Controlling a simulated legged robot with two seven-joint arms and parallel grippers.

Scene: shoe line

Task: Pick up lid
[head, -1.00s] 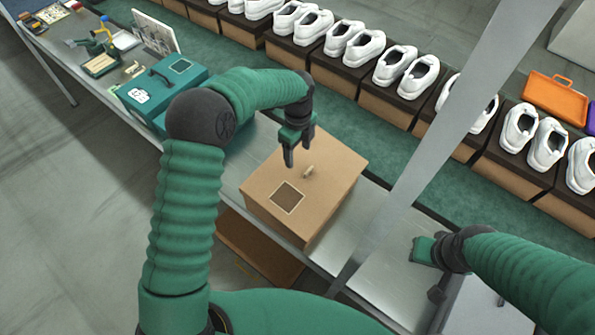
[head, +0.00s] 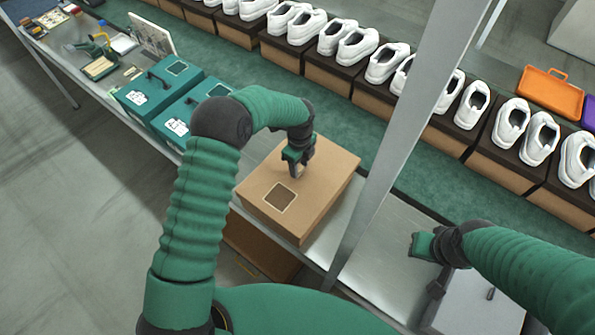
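A closed brown cardboard box (head: 300,222) stands on the metal bench in the middle of the head view. Its flat lid (head: 318,187) bears a dark square label and a small pale knob. My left gripper (head: 296,168) is right over the lid with its fingers down at the knob, which they mostly hide. I cannot tell whether the fingers are closed on the knob. The lid sits flat on the box. My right gripper (head: 416,245) is over the metal surface at the right, apart from the box; its fingers are too unclear to read.
Two teal cases (head: 160,88) stand on the bench left of the box. A grey post (head: 400,140) rises right of the box. An orange case (head: 550,93) lies at the far right.

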